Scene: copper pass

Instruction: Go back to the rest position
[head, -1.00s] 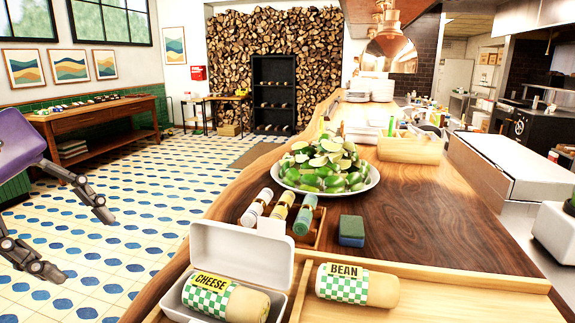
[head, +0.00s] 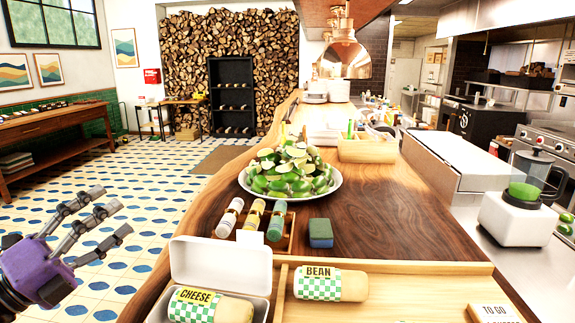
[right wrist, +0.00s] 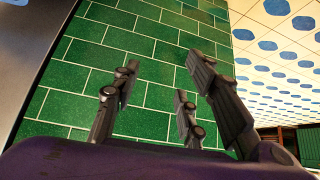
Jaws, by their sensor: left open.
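My left gripper (head: 112,214) shows at the lower left of the head view, over the tiled floor left of the counter. Its fingers are spread, empty and pointing up and right. My right gripper (right wrist: 163,80) shows only in the right wrist view, its fingers apart with nothing between them, in front of a green tiled wall (right wrist: 75,85). The cheese wrap (head: 205,306) lies in an open white box (head: 222,262). The bean wrap (head: 330,284) lies on a wooden tray (head: 430,293) to its right. Neither gripper touches them.
The wooden counter (head: 390,230) carries a plate of limes (head: 290,178), a bottle rack (head: 253,222), a sponge (head: 320,233) and a to-go card (head: 492,314). A blender (head: 522,195) stands at right. The floor (head: 130,190) left of the counter is open.

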